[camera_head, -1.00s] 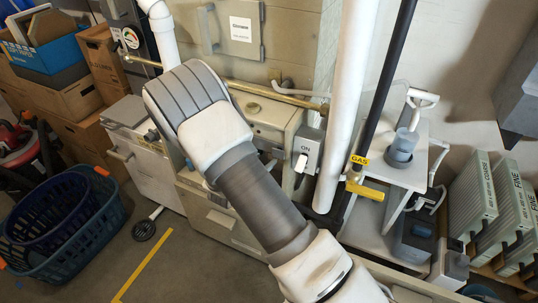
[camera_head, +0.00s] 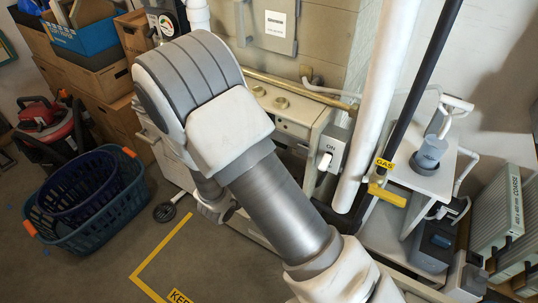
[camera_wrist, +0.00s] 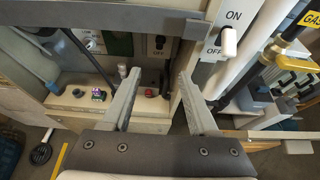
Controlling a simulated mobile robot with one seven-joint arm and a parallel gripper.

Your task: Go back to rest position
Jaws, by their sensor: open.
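My gripper (camera_wrist: 160,98) shows in the wrist view with its two fingers apart and nothing between them. It faces the open front of the furnace cabinet (camera_wrist: 110,122), where small knobs and a red button (camera_wrist: 149,92) sit on a ledge. In the head view my arm crosses the middle and hides part of the furnace; the fingers are hidden there. The switch (camera_head: 325,160) shows right of my arm.
A yellow gas valve handle (camera_head: 387,194) sits on the black pipe (camera_head: 425,75), beside a white pipe (camera_head: 385,90). Blue laundry baskets (camera_head: 90,205) stand on the floor at left. Boxes (camera_head: 105,75) are stacked behind. Floor near the yellow line (camera_head: 160,250) is clear.

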